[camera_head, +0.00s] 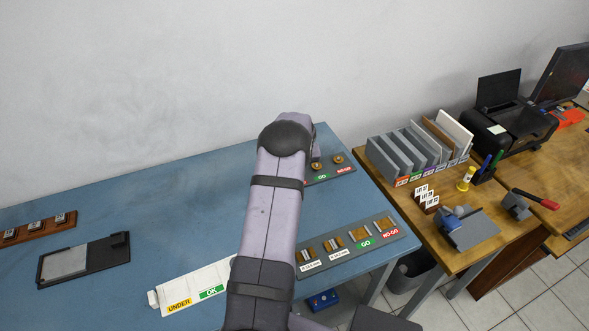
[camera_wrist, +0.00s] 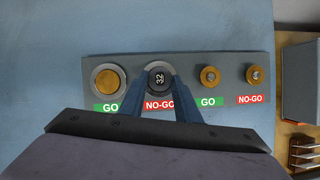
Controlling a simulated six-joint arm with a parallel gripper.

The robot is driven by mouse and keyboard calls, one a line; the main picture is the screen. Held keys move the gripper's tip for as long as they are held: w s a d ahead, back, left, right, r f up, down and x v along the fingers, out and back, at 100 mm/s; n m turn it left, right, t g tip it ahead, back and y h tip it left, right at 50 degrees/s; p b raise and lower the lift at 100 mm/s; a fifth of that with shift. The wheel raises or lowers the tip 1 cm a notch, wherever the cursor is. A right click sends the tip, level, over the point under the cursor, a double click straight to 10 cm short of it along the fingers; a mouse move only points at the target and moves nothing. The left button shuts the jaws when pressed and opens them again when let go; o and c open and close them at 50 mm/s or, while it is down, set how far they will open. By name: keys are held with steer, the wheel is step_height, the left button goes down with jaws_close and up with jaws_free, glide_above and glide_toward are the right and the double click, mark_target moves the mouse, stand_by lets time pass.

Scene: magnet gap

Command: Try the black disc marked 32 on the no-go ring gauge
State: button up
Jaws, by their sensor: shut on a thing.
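The black disc marked 32 (camera_wrist: 158,78) is between the fingertips of my gripper (camera_wrist: 160,84) in the wrist view. My gripper is shut on it. The disc is over the no-go ring gauge (camera_wrist: 153,65), whose grey rim shows around it; I cannot tell whether it is above the ring, resting on it or inside it. The red NO-GO label (camera_wrist: 158,105) is partly covered by the fingers. The go ring gauge (camera_wrist: 94,72) is just left, with a brown-gold centre. In the head view my arm hides the gripper, the disc and both rings.
The grey gauge board (camera_wrist: 228,63) carries two smaller brass-coloured round gauges (camera_wrist: 209,76) on its right. A second gauge board (camera_head: 398,243) lies nearer on the blue table. A white strip (camera_head: 220,273) has UNDER and OK labels. The left-middle of the table (camera_head: 185,210) is clear.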

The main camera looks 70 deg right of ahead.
steer(key=shift+f, duration=0.1)
stand_by(0.3)
steer(key=o, duration=1.2)
steer(key=shift+c, duration=0.4)
steer(key=shift+r+p, duration=0.6)
steer(key=shift+r, duration=0.05)
steer(key=c, duration=0.4)
steer(key=shift+r+p, duration=1.6)
steer(key=shift+r, duration=0.05)
